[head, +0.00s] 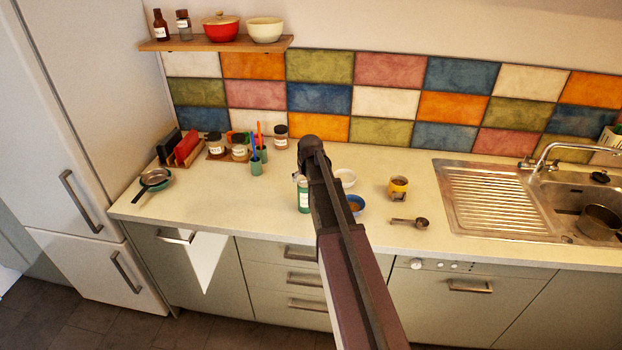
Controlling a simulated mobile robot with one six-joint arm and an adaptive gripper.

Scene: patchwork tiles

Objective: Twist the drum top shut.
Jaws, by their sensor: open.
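A small green container with a pale label (304,198), which I take for the drum, stands upright on the counter, partly covered by my arm. Its top is mostly hidden, so I cannot tell how the drum top sits. My arm reaches up from the bottom of the head view and covers most of my gripper (299,176). Only a small grey part of it seems to show at the container's top. The jaws are open; whether they touch the top is hidden.
Right of my arm are a white bowl (346,177), a blue bowl (356,204), a yellow mug (399,187) and a measuring scoop (410,222). Jars (239,151), green cups with pens (256,165) and a pan (154,178) stand left. The sink (500,200) is right.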

